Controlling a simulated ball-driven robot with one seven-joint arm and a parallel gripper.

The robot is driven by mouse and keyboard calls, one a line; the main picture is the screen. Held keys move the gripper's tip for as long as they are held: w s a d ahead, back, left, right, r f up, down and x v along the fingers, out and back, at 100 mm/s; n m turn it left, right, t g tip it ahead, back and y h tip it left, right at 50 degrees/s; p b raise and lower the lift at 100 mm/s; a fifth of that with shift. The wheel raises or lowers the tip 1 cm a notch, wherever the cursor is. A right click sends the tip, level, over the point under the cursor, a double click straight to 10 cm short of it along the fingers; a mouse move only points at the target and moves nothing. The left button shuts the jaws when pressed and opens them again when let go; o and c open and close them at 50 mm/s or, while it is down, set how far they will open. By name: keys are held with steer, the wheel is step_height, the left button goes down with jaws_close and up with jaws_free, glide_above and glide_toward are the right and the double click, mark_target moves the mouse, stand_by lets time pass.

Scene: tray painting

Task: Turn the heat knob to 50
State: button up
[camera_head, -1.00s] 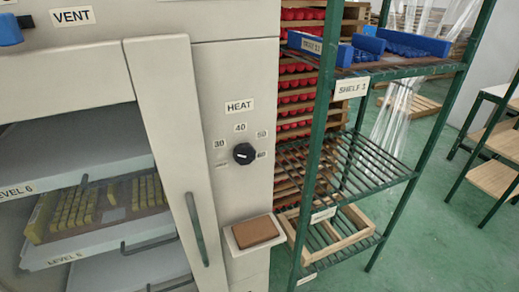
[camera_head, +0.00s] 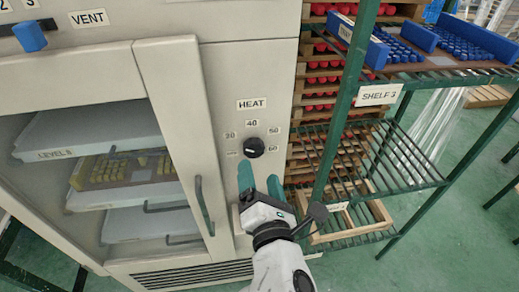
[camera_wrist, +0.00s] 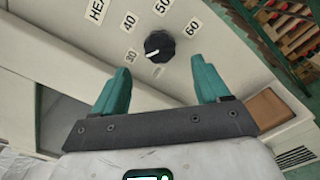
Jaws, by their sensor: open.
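The black heat knob (camera_head: 254,147) sits on the beige oven panel below the HEAT label (camera_head: 252,104). Labels 30, 40, 50 (camera_head: 274,130) and 60 ring it. In the wrist view the knob (camera_wrist: 158,46) has a white mark that appears to point down and left, near the 30 side; the exact setting is hard to read. My gripper (camera_head: 260,178) is open with teal fingers, just below the knob in the head view. In the wrist view my gripper (camera_wrist: 160,68) has its fingers apart, the knob lying beyond the gap between them. Nothing is held.
A brown pad (camera_wrist: 262,108) on a small ledge is at the right of the wrist view. The oven door handle (camera_head: 204,205) is left of my gripper. A green shelf rack (camera_head: 338,120) with blue trays stands right. The panel around the knob is clear.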

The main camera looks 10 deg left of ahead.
mark_target(254, 153)
steer(key=x, duration=0.7)
steer(key=shift+w+a, duration=0.1)
steer(key=shift+w, duration=0.15)
steer(key=shift+f, duration=0.1)
steer(key=c, duration=1)
